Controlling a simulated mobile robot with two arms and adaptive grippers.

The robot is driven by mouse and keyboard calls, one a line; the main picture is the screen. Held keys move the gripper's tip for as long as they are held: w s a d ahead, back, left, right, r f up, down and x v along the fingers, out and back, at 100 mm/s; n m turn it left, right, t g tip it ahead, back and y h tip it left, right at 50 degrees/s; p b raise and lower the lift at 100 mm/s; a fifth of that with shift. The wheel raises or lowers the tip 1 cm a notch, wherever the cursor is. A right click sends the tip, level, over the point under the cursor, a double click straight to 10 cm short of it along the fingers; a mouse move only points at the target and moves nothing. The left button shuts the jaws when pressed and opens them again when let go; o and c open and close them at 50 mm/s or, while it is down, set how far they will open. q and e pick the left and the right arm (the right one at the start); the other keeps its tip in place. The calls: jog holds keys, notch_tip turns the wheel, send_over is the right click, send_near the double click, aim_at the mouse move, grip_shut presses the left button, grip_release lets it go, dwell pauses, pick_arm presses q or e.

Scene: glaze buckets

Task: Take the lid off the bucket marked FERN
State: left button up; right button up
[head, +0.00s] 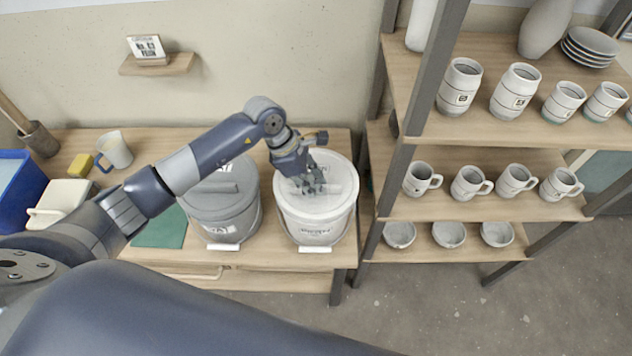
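Two lidded buckets stand side by side on the wooden bench. The left one is a grey bucket (230,226) with a darker grey lid (222,190). The right one is a white bucket (316,228) with a pale lid (294,206), seated on its rim. Both have front markings too small to read, so I cannot tell which is FERN. My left gripper (314,184) is over the middle of the pale lid, with its fingers down at the lid's handle bar (344,189). Whether they close on the handle is unclear. My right gripper is out of view.
A shelf unit with mugs (460,86), bowls (448,234) and plates (590,46) stands close on the right. A blue bin (20,190), a white container (62,198) and a mug (114,150) are at the left. Open floor (440,310) lies in front.

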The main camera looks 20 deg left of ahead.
pick_arm(q)
grip_shut()
